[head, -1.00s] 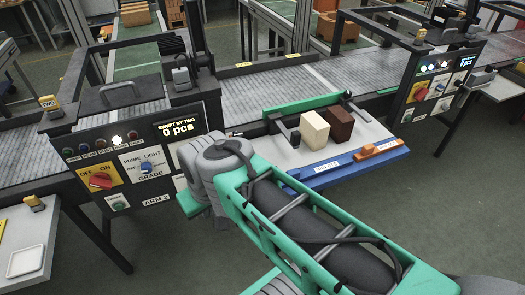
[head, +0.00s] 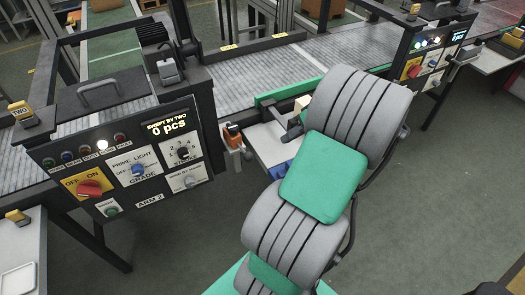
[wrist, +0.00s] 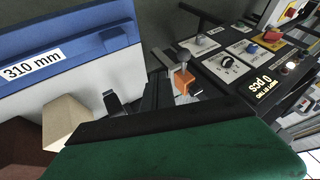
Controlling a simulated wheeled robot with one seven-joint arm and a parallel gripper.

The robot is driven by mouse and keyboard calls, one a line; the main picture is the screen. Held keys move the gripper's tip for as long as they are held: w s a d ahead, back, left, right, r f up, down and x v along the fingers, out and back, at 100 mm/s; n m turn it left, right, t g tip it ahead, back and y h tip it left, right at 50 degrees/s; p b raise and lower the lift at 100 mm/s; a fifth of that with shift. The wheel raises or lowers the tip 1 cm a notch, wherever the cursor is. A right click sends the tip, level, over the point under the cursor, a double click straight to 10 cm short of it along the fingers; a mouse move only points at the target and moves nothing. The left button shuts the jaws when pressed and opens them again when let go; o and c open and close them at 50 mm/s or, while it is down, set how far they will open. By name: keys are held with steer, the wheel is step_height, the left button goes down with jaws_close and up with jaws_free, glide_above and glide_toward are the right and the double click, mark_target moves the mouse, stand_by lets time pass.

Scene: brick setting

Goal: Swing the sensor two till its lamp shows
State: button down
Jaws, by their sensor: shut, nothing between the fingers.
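A small orange block on a grey bracket (head: 232,135) sits at the right side of the arm 2 panel; it also shows in the wrist view (wrist: 184,80). I cannot read a name on it. A yellow-topped unit marked TWO (head: 22,113) stands at the panel's upper left corner. No lit lamp shows clearly on either. My gripper (wrist: 157,88) is shut and empty in the wrist view, close to the orange block with a small gap apparent.
The arm 2 panel (head: 120,170) has knobs, a lit white lamp and a display reading 0 pcs. The conveyor (head: 250,75) runs behind.

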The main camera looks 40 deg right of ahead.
steer(key=w+a+f+p, duration=0.1)
steer(key=w+a+f, duration=0.4)
steer(key=a+f, duration=0.1)
steer(key=shift+w+f+p, duration=0.3)
steer(key=shift+w+f, duration=0.05)
steer(key=shift+f, duration=0.2)
steer(key=shift+d, duration=0.1)
